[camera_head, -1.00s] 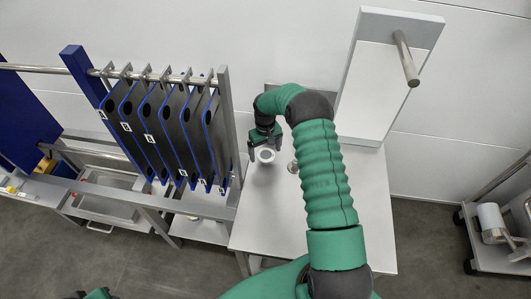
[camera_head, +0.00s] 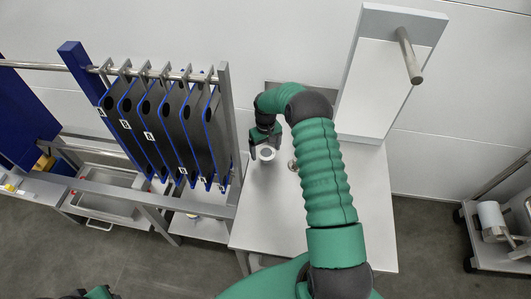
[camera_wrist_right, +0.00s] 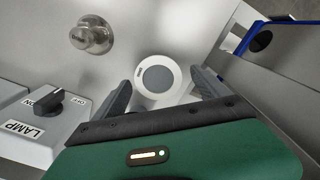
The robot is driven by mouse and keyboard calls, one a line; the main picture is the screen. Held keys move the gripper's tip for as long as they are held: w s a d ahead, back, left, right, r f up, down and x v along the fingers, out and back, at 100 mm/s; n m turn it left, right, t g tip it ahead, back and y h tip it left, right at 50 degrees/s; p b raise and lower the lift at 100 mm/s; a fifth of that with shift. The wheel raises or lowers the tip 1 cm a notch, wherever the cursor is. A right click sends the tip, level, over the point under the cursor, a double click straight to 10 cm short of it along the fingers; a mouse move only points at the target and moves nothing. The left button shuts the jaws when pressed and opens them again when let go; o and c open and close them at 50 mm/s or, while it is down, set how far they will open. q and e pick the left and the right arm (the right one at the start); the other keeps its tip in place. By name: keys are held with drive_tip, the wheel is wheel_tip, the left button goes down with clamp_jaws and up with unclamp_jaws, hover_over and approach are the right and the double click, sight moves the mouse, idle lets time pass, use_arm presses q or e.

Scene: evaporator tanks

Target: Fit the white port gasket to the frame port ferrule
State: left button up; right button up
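A white ring with a grey round centre, which looks like the port gasket (camera_head: 267,154), is low over or on the steel table. In the right wrist view the gasket (camera_wrist_right: 176,77) sits between the fingertips. My right gripper (camera_head: 265,147) is directly over it, with its fingers spread on either side. In the wrist view the right gripper (camera_wrist_right: 163,88) looks open, with small gaps beside the ring. I cannot tell whether the ring touches the table. I cannot pick out the frame port ferrule for certain. My left gripper (camera_head: 98,293) barely shows at the bottom left edge.
A round steel fitting (camera_wrist_right: 92,35) stands on the table near the gasket. A grey switch box labelled LAMP (camera_wrist_right: 45,128) is beside it. Hanging dark plates with blue edges (camera_head: 165,125) stand left of the table (camera_head: 262,215). A tilted white panel (camera_head: 375,90) stands behind.

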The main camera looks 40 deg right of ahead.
drive_tip(key=shift+d, duration=0.2)
drive_tip(key=c, duration=1.2)
